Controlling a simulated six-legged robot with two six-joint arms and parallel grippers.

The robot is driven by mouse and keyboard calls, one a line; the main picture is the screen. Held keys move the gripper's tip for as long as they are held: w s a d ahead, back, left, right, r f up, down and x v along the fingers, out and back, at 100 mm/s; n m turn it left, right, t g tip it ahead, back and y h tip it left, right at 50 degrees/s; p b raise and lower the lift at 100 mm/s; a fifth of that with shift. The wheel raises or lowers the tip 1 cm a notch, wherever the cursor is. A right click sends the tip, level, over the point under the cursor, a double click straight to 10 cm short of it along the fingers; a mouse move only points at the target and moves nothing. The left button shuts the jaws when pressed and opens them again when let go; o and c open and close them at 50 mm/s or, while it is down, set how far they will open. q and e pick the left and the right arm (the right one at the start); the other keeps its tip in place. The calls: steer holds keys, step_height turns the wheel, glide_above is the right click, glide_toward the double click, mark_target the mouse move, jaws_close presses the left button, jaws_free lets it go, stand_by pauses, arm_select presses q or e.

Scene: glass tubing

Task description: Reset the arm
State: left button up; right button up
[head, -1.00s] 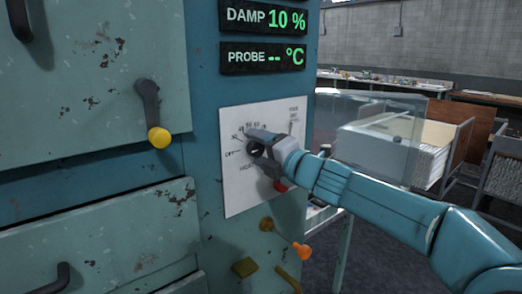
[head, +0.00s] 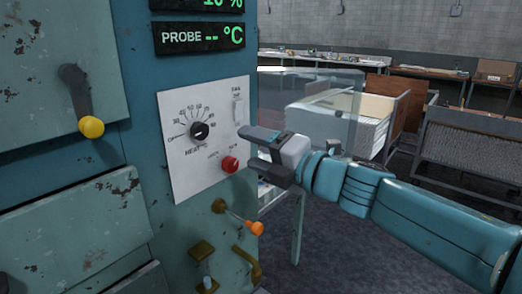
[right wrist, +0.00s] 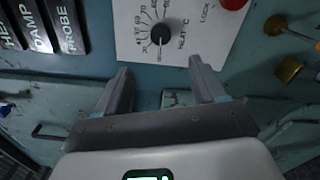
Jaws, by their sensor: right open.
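My right gripper (head: 250,152) is open and empty in the head view, to the right of the white control panel (head: 178,170) and apart from its black heat knob (head: 200,131). The gripper partly overlaps the panel's right edge in the picture, above the red button (head: 230,164). In the right wrist view the two fingers of the right gripper (right wrist: 160,82) stand wide apart with nothing between them. The heat knob (right wrist: 160,35) shows beyond the fingertips, on the panel (right wrist: 130,40). My left gripper is not in view.
The blue cabinet has a yellow-knobbed lever (head: 90,126) at left and an orange-tipped lever (head: 253,227) below the panel. The PROBE display (head: 200,37) is above the panel. Wheeled carts (head: 465,150) stand at the right. Grey floor (head: 370,260) lies open at lower right.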

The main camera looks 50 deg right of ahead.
steer(key=shift+s, duration=0.55)
